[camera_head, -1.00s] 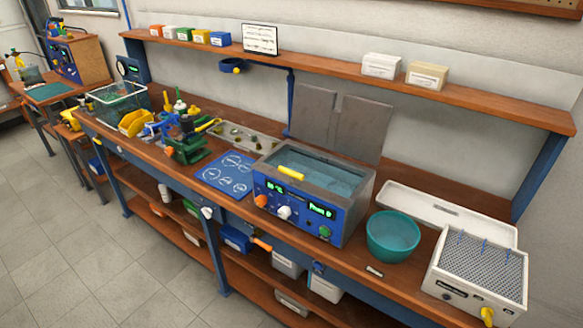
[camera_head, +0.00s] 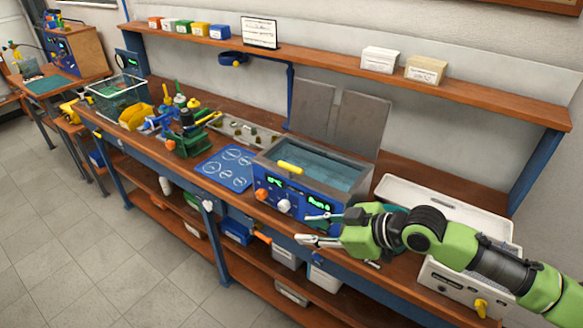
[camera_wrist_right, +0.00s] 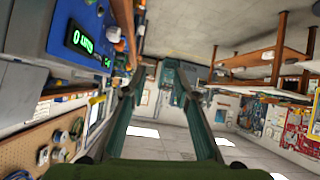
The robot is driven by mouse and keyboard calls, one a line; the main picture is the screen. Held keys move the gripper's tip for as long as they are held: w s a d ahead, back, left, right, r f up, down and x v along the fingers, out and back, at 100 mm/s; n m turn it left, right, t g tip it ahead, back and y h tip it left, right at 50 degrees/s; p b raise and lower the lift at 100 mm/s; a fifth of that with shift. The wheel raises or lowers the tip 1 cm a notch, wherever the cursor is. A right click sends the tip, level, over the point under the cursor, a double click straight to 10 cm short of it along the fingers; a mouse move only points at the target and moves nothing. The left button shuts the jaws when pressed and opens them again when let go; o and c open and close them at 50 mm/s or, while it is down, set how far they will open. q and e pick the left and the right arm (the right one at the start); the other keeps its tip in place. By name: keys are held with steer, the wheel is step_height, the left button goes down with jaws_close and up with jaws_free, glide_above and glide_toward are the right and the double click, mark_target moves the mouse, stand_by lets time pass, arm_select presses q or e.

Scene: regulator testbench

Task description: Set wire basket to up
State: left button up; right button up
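The blue-fronted bath unit (camera_head: 312,209) stands at mid-bench with its grey lid plates open behind it. A yellow handle (camera_head: 291,167) lies at the bath's near left side, above the water. The wire basket itself is hard to make out; the handle may belong to it. My right gripper (camera_head: 318,228) comes in from the right and is open and empty, in front of the unit's lower right panel. In the right wrist view its two fingers (camera_wrist_right: 158,85) stand apart, with the lit blue panel (camera_wrist_right: 85,38) at upper left. My left gripper is not in view.
My right arm hides most of the teal bowl (camera_head: 395,209) and part of the white perforated box (camera_head: 432,272). A white tray (camera_head: 400,187) lies behind. A blue mat (camera_head: 226,168) and green fixture (camera_head: 190,142) stand left. A dark green mesh container (camera_head: 116,95) sits far left.

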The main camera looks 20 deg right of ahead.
mark_target(292, 166)
steer(key=w+d+r+t, duration=0.3)
steer(key=w+d+r, duration=0.35)
steer(key=r, duration=0.45)
steer(key=shift+m, duration=0.4)
steer(key=p+x, duration=0.1)
steer(key=x, duration=0.3)
steer(key=p+x, duration=0.2)
steer(key=x, duration=0.2)
steer(key=f+p+x, duration=0.1)
steer(key=p+x, duration=0.1)
steer(key=x, duration=0.2)
steer(key=shift+s+d, duration=0.1)
steer(key=shift+d, duration=0.15)
steer(key=shift+w+a+f, duration=0.25)
steer(key=shift+w+a, duration=0.05)
steer(key=shift+w, duration=0.15)
jaws_close()
